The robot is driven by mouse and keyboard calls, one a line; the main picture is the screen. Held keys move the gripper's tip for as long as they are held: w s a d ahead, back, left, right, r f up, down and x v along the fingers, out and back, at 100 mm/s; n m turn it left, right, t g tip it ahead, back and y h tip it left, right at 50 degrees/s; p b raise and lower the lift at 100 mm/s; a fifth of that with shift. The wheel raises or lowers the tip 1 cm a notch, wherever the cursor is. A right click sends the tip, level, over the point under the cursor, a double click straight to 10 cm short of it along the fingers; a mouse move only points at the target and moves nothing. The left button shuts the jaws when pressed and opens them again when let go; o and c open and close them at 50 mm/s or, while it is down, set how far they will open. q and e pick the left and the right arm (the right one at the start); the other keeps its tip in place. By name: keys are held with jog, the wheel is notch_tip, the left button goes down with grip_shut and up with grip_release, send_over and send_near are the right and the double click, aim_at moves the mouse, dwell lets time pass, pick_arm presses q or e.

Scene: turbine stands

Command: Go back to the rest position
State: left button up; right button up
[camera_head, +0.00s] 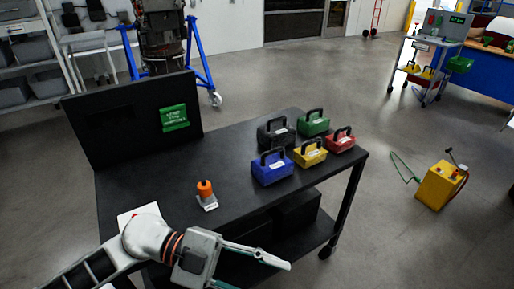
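My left arm comes in from the lower left. Its gripper (262,276) is over the near edge of the black table (150,188). One finger reaches right and the other runs out at the bottom edge. The fingers are spread apart, with nothing seen between them. My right arm and gripper are not in view. An orange-topped piece (205,190) on a small pale base stands on the table, beyond the gripper and apart from it. A white sheet (139,215) lies partly hidden behind my arm.
Blue (271,170), yellow (310,154), red (341,141), green (314,124) and black (276,134) handled boxes stand at the table's right. A dark panel (130,120) rises at its back left. A yellow unit (440,187) is on the floor right. Floor between is clear.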

pick_arm(q)
jog(key=w+a+r+n+t+h, duration=0.1)
jog(key=w+r+n+t+h, duration=0.35)
jog(key=w+n+t, duration=0.5)
jog(key=w+a+f+n+t+y, duration=0.5)
jog(key=a+f+n+t+y, duration=0.5)
jog(key=f+t, duration=0.1)
jog(key=s+a+f+n+g+y, duration=0.1)
jog(key=s+a+f+g+y, duration=0.1)
jog(key=f, duration=0.6)
jog(key=s+a+f+n+g+y, duration=0.1)
jog(key=s+a+f+n+y, duration=0.1)
jog(key=s+a+f, duration=0.3)
jog(key=s+a+f+n+g+y, duration=0.1)
jog(key=s+a+f+g+y, duration=0.1)
jog(key=f, duration=0.9)
jog(key=s+a+y, duration=0.1)
jog(key=s+a, duration=0.1)
jog(key=shift+s+a+f+n+g+y, duration=0.2)
jog(key=shift+s+f+n+g+y, duration=0.05)
jog(key=shift+s+n+g+y, duration=0.15)
